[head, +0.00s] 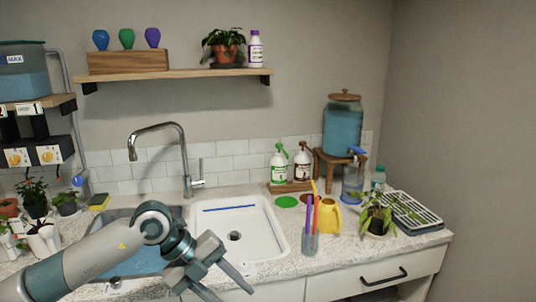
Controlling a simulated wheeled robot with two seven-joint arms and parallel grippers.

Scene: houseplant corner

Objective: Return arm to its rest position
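My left arm comes in from the lower left and reaches over the left basin of the sink (128,262). My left gripper (232,294) is in front of the sink, near the counter's front edge. Its two fingers are spread apart and point down to the right, with nothing visible between them. My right arm and gripper are not in view.
The white right basin (262,238) is beside the gripper. A tap (184,160) rises behind the sink.

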